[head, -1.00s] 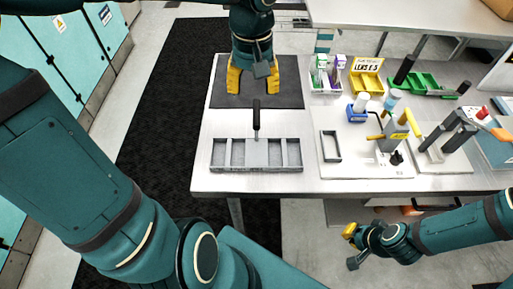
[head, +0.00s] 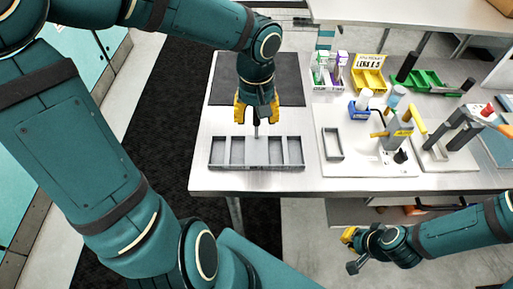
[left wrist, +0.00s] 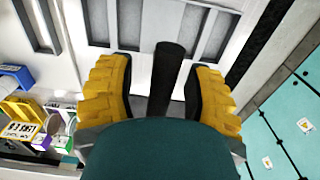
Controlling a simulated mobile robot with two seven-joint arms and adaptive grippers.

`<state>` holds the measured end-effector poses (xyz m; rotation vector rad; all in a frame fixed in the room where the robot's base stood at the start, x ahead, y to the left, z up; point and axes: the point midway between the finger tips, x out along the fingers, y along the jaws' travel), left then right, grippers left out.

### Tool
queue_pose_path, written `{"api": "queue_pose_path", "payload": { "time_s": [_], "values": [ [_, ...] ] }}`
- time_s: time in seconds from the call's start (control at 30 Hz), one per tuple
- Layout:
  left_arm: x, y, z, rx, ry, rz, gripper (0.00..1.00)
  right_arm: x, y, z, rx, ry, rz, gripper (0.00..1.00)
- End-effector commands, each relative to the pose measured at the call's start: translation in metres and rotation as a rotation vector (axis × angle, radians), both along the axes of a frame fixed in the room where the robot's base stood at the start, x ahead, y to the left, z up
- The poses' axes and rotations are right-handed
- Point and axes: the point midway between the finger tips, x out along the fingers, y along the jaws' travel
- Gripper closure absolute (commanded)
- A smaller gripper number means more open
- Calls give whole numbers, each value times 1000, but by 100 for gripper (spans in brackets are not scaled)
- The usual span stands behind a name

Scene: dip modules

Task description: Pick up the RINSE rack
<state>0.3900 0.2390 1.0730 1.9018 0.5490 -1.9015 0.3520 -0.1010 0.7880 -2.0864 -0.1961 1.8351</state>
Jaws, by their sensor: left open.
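A grey rack (head: 257,166) with a row of open compartments lies at the front left of the table; I can read no RINSE label on it. Its black upright handle (left wrist: 168,68) shows between my left fingers in the left wrist view. My left gripper (head: 257,112) is open above the rack's middle, with one yellow finger on each side of the handle. Gaps show between the handle and both fingers. In the head view the gripper hides most of the handle. My right gripper (head: 351,251) hangs low at the right, away from the table; its jaw opening is unclear.
A dark mat (head: 290,80) lies behind the rack. To the right are a white board with a small grey frame (head: 333,144), a yellow bin (head: 369,80), a green tray (head: 424,82) and bottles. The table's front edge runs just before the rack.

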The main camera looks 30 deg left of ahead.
Motion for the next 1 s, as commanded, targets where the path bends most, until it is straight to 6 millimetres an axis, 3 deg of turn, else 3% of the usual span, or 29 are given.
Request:
{"api": "queue_pose_path", "payload": {
  "time_s": [0.1, 0.13, 0.27, 0.73, 1.0],
  "values": [
    [0, 0, 1, 0, 0, 0, 49, 0, 0, 0, 0, 0, 0, 100],
    [0, 0, 1, 0, 0, 0, 53, 0, 0, 0, 0, 0, 0, 100],
    [0, 0, 1, 0, 0, 0, 99, 0, 0, 0, 0, 0, 0, 100],
    [0, 0, 5, 2, -3, -1, 100, 0, 0, 2, 0, -1, -1, 100],
    [1, 0, 51, 2, -7, 0, 100, 4, -1, 13, -2, -8, -6, 100]
  ]
}}
